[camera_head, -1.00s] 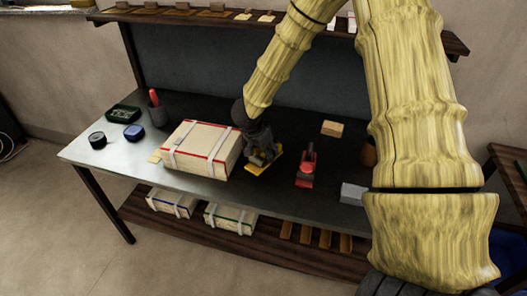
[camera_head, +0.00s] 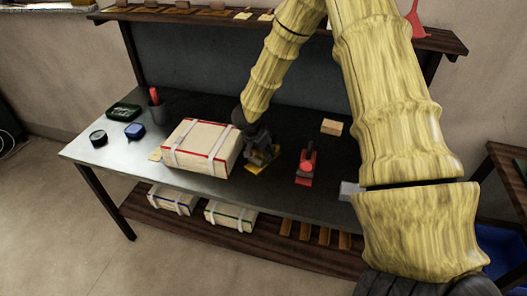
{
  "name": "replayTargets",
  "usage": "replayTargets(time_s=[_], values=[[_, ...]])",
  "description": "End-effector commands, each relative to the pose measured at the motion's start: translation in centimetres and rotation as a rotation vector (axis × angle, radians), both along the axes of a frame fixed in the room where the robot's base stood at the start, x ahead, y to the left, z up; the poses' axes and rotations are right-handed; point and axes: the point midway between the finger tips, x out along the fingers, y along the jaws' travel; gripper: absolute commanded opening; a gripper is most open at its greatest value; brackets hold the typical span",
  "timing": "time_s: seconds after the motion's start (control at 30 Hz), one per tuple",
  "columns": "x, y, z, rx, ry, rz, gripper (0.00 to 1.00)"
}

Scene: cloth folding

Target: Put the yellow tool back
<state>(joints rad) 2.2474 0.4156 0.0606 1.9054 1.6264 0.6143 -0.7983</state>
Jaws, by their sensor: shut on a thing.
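The yellow tool (camera_head: 256,168) is on the workbench top, just right of the white box with red edges. My gripper (camera_head: 260,152) points down over it and is shut on it, hiding most of it. Only parts of the tool's yellow base show below the fingers. I cannot tell whether the tool touches the bench or is slightly above it.
The red-edged box (camera_head: 203,148) stands close left of my gripper. A red tool (camera_head: 306,167) stands to the right, and a small wooden block (camera_head: 331,127) lies behind it. A grey block (camera_head: 349,191) is near the front edge. A shelf (camera_head: 330,35) runs above the back.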

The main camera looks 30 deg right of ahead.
Motion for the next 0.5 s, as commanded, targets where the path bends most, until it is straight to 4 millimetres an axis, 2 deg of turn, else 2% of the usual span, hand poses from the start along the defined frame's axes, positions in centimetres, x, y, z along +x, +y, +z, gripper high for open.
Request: replayTargets(time_s=[0.23,0.27,0.37,0.5], values=[[0.07,-0.01,-0.06,-0.001,-0.002,-0.001,0.0],[0.01,0.0,-0.15,0.0,0.0,-0.001,0.53],[0.01,0.0,-0.15,0.0,0.0,0.0,0.69],[0.0,-0.01,-0.15,0.0,0.0,0.0,0.69]])
